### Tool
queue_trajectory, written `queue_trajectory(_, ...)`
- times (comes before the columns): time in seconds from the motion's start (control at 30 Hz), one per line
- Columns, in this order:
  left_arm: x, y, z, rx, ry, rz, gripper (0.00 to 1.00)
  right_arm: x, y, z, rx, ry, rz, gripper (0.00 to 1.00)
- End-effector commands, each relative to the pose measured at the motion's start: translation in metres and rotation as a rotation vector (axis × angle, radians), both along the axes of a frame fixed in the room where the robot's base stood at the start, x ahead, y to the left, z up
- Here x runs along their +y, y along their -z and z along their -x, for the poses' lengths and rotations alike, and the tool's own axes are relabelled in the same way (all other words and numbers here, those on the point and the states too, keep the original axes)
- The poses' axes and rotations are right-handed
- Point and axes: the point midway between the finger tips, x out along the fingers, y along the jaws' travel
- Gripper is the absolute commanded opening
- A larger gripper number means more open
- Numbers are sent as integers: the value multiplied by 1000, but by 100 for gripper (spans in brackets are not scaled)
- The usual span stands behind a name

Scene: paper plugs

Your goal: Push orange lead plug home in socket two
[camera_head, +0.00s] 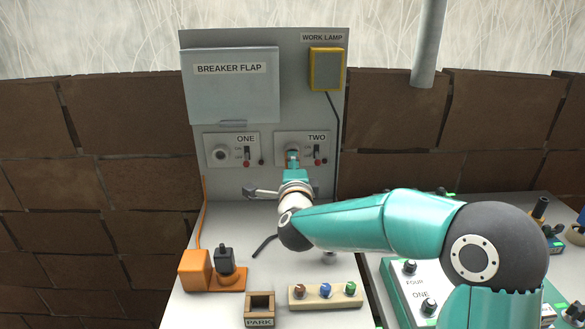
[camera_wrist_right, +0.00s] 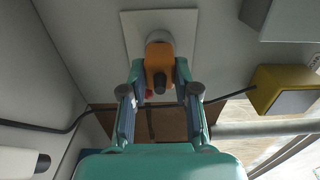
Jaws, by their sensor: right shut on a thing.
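The socket two plate (camera_head: 315,140) is on the grey upright panel, with its TWO label, a small switch and a red button. My right gripper (camera_head: 292,163) is in front of its round socket and hides most of it. In the right wrist view my right gripper (camera_wrist_right: 159,80) is shut on the orange plug (camera_wrist_right: 158,58), one finger on each side. The plug's front meets the round grey socket (camera_wrist_right: 160,38) on the pale plate. How deep it sits I cannot tell. My left gripper is not in view.
Socket one (camera_head: 221,153) is left of socket two and looks empty. The breaker flap (camera_head: 230,95) and yellow work lamp (camera_head: 326,70) are above. An orange box (camera_head: 195,270), a park block (camera_head: 260,305) and a plug rack (camera_head: 325,295) stand on the bench.

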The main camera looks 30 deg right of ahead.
Motion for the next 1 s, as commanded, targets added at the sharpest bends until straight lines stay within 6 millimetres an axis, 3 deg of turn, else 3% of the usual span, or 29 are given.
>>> queue_trajectory(0.03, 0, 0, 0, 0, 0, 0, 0, 0, 0, 0, -1, 0, 1, 32)
queue_trajectory(0.2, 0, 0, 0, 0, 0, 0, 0, 0, 0, 0, -1, 0, 1, 59)
queue_trajectory(0.57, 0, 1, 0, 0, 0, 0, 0, 1, 0, 1, 0, 0, 0, 59)
queue_trajectory(1.0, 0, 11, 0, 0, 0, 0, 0, 14, 1, 22, -1, -2, 1, 59)
